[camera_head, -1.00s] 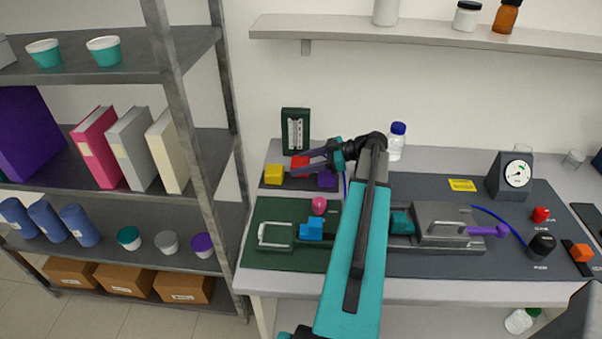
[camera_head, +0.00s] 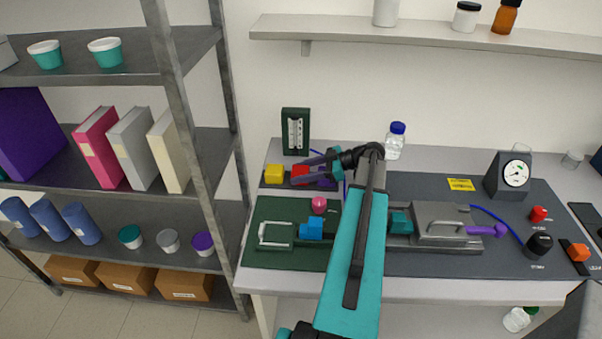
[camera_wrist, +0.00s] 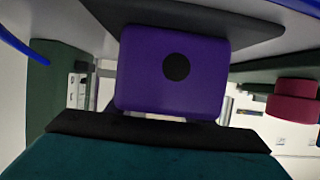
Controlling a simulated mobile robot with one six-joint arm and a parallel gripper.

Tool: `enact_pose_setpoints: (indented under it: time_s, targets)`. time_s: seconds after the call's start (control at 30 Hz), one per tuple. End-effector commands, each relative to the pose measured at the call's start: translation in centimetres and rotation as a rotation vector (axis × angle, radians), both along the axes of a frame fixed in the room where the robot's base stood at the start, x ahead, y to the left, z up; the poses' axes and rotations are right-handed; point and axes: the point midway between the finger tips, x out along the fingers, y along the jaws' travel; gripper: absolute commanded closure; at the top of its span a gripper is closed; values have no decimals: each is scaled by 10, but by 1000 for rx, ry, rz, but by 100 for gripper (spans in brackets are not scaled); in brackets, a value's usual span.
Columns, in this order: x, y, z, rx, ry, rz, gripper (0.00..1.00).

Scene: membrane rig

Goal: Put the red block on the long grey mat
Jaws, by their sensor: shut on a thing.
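The red block (camera_head: 300,171) sits between a yellow block (camera_head: 274,174) and a purple block (camera_head: 327,183) on a dark strip at the back left of the bench. My gripper (camera_head: 297,174) reaches in from the right, shut on the red block, with its fingers partly covering it. I cannot tell whether the block is lifted off the strip. In the wrist view a purple block (camera_wrist: 172,70) with a black dot fills the middle; the red block is hidden there. The long grey mat (camera_head: 460,265) lies on the bench's right part, carrying equipment.
A green mat (camera_head: 262,214) with a blue block (camera_head: 311,229) and pink knob (camera_head: 319,204) lies in front. A dark green gauge (camera_head: 295,131) stands behind. The grey mat holds a metal clamp fixture (camera_head: 440,222), dial (camera_head: 509,178) and knobs, with bare room along its front.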

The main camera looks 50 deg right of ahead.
Motion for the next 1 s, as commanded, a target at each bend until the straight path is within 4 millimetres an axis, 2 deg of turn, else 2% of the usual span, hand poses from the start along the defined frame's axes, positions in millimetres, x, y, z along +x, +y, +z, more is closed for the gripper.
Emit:
enact_pose_setpoints:
  time_s: [0.43, 0.47, 0.57, 1.0]
  targets:
    - [-1, 0, -8, 1, 5, 1, 85]
    - [-1, 0, -8, 1, 6, 0, 50]
    - [-1, 0, -9, 1, 7, 0, 35]
    - [0, -1, -6, 0, 1, 0, 35]
